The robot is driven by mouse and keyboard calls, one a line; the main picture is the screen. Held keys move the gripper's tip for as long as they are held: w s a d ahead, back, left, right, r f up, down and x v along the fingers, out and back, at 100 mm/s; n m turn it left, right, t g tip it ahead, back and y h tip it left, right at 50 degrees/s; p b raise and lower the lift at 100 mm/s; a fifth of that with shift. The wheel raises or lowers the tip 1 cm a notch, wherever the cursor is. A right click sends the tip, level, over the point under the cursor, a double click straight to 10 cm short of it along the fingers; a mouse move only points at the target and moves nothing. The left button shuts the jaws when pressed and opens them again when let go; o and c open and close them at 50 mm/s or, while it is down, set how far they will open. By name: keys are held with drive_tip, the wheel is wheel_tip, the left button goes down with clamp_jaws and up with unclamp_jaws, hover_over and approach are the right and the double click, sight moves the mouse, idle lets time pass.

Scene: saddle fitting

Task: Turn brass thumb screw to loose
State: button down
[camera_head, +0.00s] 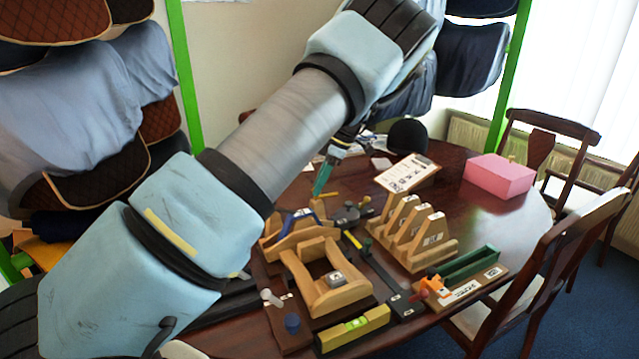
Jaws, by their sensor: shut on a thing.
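My gripper (318,194), with teal fingers, points down at the back of the wooden fixtures on the table. It is shut on a small brass-coloured piece (318,208), which looks like the brass thumb screw. The fingers and distance hide most of its shape, and its turn angle cannot be read. Close by are a blue-edged wooden saddle frame (290,222) and a dark grey clamp-like part (347,214).
A wooden rack (412,232) with upright slats stands right of the gripper. A green trough (469,264), orange clamp (433,287) and spirit level (352,329) lie nearer. A clipboard (408,173) and pink box (498,177) are behind. My arm covers the left of the table.

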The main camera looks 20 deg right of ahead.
drive_tip(key=c, duration=0.6)
unclamp_jaws()
drive_tip(key=b+v, duration=0.2)
drive_tip(key=v, duration=0.8)
drive_tip(key=shift+s+d+r+b, duration=0.1)
drive_tip(key=shift+d+r+b, duration=0.15)
drive_tip(key=shift+r+b, duration=0.1)
